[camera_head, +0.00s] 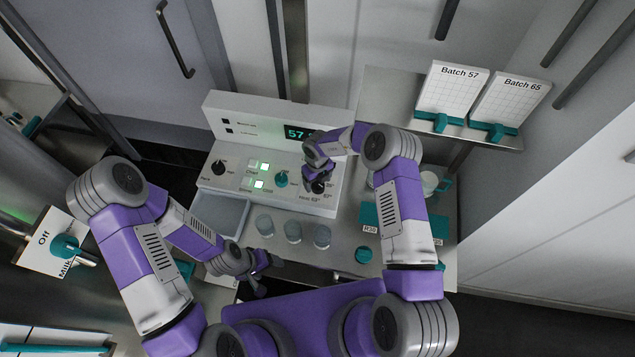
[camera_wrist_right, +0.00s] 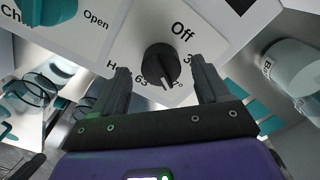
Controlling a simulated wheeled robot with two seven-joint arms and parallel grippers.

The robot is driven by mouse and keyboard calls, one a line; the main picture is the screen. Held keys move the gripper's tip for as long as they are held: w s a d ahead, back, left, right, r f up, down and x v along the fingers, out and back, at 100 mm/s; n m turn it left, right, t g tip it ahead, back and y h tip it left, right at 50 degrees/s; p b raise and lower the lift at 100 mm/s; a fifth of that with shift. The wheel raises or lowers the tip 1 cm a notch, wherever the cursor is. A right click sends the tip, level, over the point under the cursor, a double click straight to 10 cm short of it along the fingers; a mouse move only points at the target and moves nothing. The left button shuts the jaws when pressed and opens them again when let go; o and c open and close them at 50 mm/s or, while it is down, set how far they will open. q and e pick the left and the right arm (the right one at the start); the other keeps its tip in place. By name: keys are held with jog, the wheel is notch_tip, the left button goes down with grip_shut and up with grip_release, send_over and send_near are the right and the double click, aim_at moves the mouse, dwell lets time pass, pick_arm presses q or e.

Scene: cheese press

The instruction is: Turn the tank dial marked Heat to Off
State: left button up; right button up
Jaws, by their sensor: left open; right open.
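The Heat dial is a round black knob (camera_wrist_right: 160,66) on a white panel in the right wrist view. "Off" is printed above it, and a partly hidden word starting with "H" and "63" are at its lower left. Its white pointer mark faces down, away from "Off". In the head view the dial is largely hidden by my right gripper (camera_head: 318,182). My right gripper's fingers (camera_wrist_right: 163,85) are open, one on each side below the knob, with visible gaps; contact cannot be told. My left gripper (camera_head: 262,272) is open and empty near the counter's front left.
The control panel (camera_head: 205,185) also carries a black dial (camera_head: 218,167), lit green buttons and a teal dial (camera_head: 281,179), close to the Heat dial. Glass jars (camera_head: 293,231) stand in front of the panel. Batch cards (camera_head: 452,92) stand on the right shelf.

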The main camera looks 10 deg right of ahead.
jog(key=shift+f, duration=1)
jog(key=shift+c, duration=0.2)
jog(key=c, duration=1)
